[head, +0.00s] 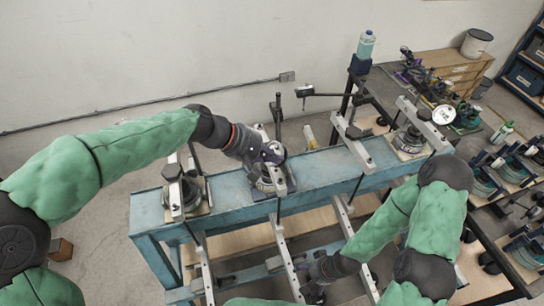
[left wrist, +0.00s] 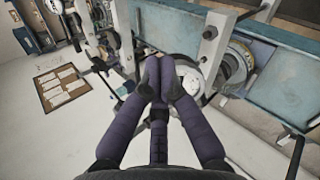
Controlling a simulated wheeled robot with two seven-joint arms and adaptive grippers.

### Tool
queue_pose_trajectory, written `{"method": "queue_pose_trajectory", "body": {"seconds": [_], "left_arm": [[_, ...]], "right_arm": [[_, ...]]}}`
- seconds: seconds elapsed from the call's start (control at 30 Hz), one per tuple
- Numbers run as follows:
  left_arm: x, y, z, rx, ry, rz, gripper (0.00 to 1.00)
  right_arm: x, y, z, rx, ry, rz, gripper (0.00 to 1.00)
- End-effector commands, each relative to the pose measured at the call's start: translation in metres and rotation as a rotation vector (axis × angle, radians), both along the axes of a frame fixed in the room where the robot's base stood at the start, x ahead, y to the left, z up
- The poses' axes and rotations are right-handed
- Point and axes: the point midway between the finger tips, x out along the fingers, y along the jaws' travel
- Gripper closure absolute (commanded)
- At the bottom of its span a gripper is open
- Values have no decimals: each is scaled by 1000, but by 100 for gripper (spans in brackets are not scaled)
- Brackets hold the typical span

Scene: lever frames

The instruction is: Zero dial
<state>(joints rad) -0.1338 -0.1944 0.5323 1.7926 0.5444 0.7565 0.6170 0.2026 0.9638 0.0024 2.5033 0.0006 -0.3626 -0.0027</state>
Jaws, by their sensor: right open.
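In the left wrist view a white round disc (left wrist: 190,78), which looks like the dial, sits just behind my left fingertips; they cover part of it, and I cannot tell if they touch it. My left gripper (left wrist: 160,62) has its purple fingers drawn together, with nothing visible between them. In the head view my left gripper (head: 268,160) is over the middle lever unit on the blue beam (head: 320,172), and a pale round face (head: 274,152) shows beside it. My right gripper (head: 318,278) is low in front of the frame, open, its fingers partly hidden.
Other lever units stand on the beam, at the left (head: 183,195) and right (head: 410,138). Another white round dial (head: 443,115) is beyond the right unit. Grey upright bars run below the beam.

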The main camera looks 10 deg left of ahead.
Motion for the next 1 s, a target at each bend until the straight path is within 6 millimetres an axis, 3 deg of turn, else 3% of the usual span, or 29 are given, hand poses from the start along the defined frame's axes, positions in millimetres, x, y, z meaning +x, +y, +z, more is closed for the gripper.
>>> {"method": "queue_pose_trajectory", "body": {"seconds": [0.57,1.0], "left_arm": [[-7,-7,2,-1,4,-4,100],[-16,22,33,-1,0,1,100]], "right_arm": [[0,0,4,0,0,0,8],[0,0,21,0,0,0,8]]}}
